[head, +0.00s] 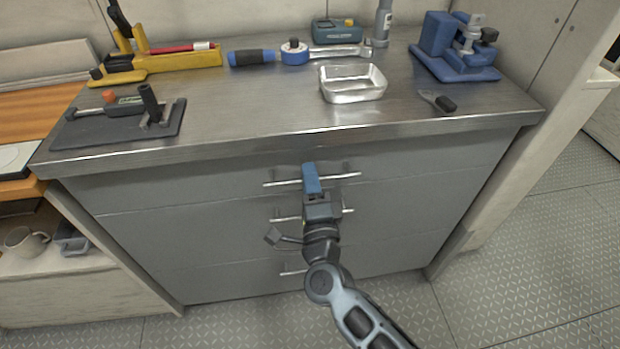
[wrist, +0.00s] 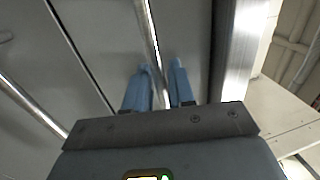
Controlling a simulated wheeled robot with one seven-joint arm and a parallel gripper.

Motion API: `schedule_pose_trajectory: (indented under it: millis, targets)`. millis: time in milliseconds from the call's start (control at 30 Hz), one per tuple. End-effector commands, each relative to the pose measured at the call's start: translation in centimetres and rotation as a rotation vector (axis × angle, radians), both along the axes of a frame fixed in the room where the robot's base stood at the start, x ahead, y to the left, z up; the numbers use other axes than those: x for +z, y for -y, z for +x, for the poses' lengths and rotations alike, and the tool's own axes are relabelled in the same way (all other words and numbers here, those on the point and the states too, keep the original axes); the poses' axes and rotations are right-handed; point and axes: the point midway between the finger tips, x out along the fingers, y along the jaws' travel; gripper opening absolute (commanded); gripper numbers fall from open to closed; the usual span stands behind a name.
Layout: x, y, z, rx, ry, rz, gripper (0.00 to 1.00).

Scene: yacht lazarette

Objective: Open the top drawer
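The top drawer (head: 200,184) is the upper front of a grey metal cabinet and looks shut. Its thin bar handle (head: 345,176) runs sideways near the worktop edge; it also shows in the wrist view (wrist: 150,35). My gripper (head: 310,172) is at the middle of this handle. In the wrist view its two blue fingers (wrist: 160,82) stand apart, one on each side of the bar. A gap shows on the right side of the bar, so the fingers look open around it. Contact on the left side is hard to tell.
Two lower drawers with bar handles (head: 292,272) sit below, partly behind my arm. The steel worktop (head: 250,110) overhangs the drawers and holds a metal tray (head: 352,83), a blue vise (head: 455,50) and tools. Patterned floor (head: 540,220) is free at the right.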

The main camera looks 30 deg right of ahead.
Motion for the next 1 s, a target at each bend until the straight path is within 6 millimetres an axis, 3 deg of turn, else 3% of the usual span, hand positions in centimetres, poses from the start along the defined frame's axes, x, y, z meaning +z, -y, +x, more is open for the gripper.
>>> schedule_pose_trajectory:
  millis: [233, 767, 1000]
  targets:
    - [0.0, 0.0, 0.0, 0.000, 0.000, 0.000, 0.00]
    - [0.0, -0.1, -0.2, 0.000, -0.001, -0.001, 0.00]
    - [0.0, -0.8, -2.6, 0.001, -0.004, 0.000, 0.00]
